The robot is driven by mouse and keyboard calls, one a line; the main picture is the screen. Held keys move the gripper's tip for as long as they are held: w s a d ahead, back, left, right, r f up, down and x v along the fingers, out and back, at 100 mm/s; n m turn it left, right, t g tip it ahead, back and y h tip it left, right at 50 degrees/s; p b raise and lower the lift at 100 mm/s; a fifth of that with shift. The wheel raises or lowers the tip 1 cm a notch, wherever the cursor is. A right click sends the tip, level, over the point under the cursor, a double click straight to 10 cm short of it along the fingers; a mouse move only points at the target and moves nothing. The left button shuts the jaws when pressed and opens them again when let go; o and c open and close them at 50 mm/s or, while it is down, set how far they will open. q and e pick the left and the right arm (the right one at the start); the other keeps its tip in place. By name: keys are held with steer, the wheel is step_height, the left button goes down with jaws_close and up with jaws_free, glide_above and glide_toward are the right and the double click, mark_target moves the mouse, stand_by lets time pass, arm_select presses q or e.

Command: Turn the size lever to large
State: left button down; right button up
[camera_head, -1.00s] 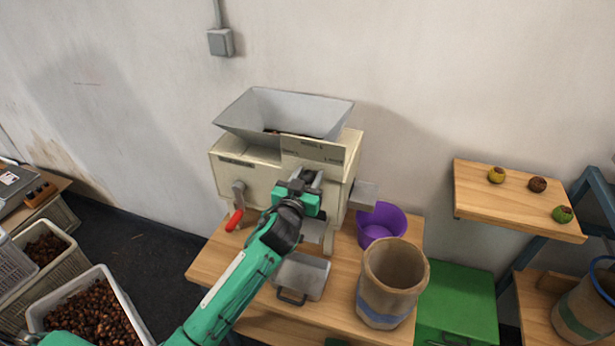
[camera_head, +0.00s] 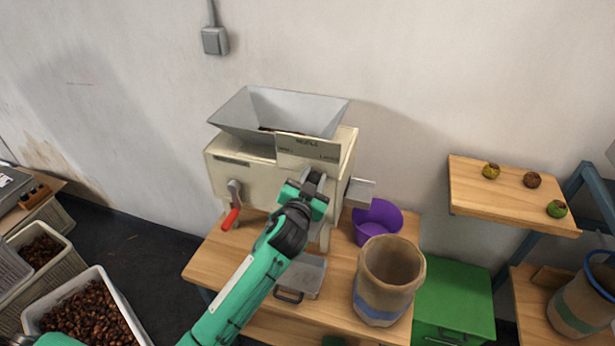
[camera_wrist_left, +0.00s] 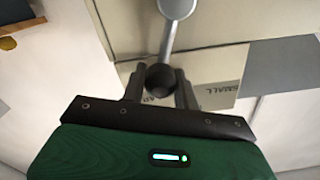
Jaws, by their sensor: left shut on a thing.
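The cream chestnut machine (camera_head: 240,180) stands on a wooden table, with a grey hopper (camera_head: 285,108) on top and a lettered label plate (camera_head: 300,148) on its front. My left gripper (camera_head: 314,184) is at the machine's front, just below this plate, and covers the size lever in the head view. In the left wrist view, my left gripper (camera_wrist_left: 160,85) is shut around the lever's dark round knob (camera_wrist_left: 160,77). The lever's grey rod (camera_wrist_left: 168,42) runs up from it to a round pivot. The word SMALL shows on the plate (camera_wrist_left: 215,95) to the right; lettering behind the fingers is partly hidden.
A red-handled crank (camera_head: 231,215) is left of my arm. A metal tray (camera_head: 303,277), a burlap sack (camera_head: 388,275) and a purple bowl (camera_head: 378,222) are on the table (camera_head: 215,262). A shelf (camera_head: 510,205) holds three chestnut-like balls. A crate of chestnuts (camera_head: 130,325) is lower left.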

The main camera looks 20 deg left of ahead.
arm_select(q)
steer(key=shift+d+f+m, duration=0.25)
steer(key=shift+d+m, duration=0.25)
steer(key=shift+m, duration=0.25)
steer(key=shift+d+f+m, duration=0.2)
steer(key=shift+d+m, duration=0.25)
steer(key=shift+m, duration=0.3)
steer(key=c, duration=1.1)
jaws_free()
steer(key=s+b, duration=0.2)
steer(key=s, duration=0.5)
steer(key=s+b, duration=0.2)
steer(key=s, duration=0.5)
steer(key=shift+a+b, duration=0.2)
steer(key=shift+b, duration=0.1)
